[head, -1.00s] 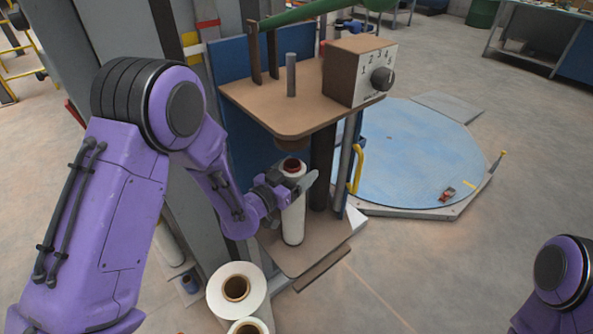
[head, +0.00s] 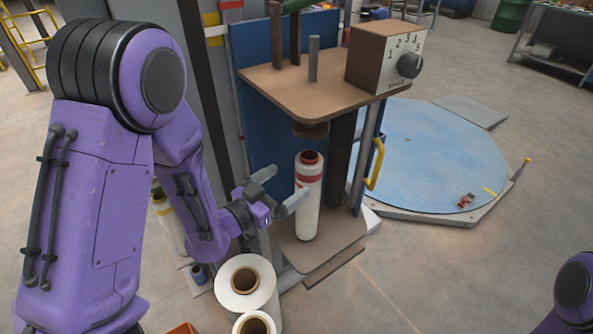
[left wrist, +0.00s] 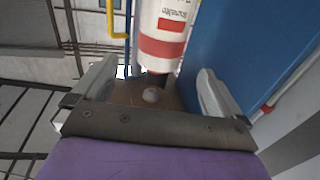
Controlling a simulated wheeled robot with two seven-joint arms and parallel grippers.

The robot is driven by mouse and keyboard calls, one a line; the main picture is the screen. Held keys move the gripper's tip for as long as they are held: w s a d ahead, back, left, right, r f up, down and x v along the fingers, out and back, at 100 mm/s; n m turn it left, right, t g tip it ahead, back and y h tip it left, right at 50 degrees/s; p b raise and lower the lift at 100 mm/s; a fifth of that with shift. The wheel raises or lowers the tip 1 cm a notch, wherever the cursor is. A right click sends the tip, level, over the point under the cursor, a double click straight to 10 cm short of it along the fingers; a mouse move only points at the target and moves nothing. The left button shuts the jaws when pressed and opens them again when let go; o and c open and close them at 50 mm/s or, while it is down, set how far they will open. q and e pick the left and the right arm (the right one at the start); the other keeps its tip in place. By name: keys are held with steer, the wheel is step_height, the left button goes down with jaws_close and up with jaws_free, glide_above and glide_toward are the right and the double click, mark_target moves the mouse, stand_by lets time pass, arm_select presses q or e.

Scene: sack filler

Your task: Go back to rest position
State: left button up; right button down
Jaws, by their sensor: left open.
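My left gripper (head: 278,188) is open and empty, just left of a white roll with red bands (head: 308,205). The roll stands upright on the lower brown plate of the sack filler (head: 330,247), under the round brown piece below the upper shelf. In the left wrist view the roll (left wrist: 162,35) shows beyond the two spread fingers (left wrist: 155,88), apart from them. Part of my right arm shows at the lower right edge of the head view, but its gripper is out of view.
White rolls (head: 232,287) stand at the lower middle, below my left forearm. The filler's upper shelf (head: 290,82) carries a dial box (head: 385,58). A yellow handle (head: 375,165) is on its right side. A blue round platform (head: 440,150) lies behind. The floor at right is clear.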

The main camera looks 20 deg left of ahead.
arm_select(q)
steer(key=s+a+f+n+g+y, duration=0.2)
steer(key=s+f+n+y, duration=0.1)
steer(key=f, duration=0.4)
steer(key=s+a+f+n+g+y, duration=0.2)
steer(key=f+n+g, duration=0.1)
steer(key=f, duration=0.3)
steer(key=s+a+f+n+g+y, duration=0.2)
steer(key=s+a+f+n+y, duration=0.1)
steer(key=f, duration=0.4)
steer(key=s+f+g, duration=0.3)
steer(key=s+f, duration=0.2)
steer(key=s, duration=0.4)
steer(key=s+f+n+g+y, duration=0.1)
steer(key=s+f+g, duration=0.2)
steer(key=s+f, duration=0.3)
steer(key=s, duration=0.3)
steer(key=shift+s+d+f+n+g, duration=0.2)
steer(key=shift+f+n+g, duration=0.1)
steer(key=shift+g, duration=0.1)
steer(key=shift+w+r, duration=0.1)
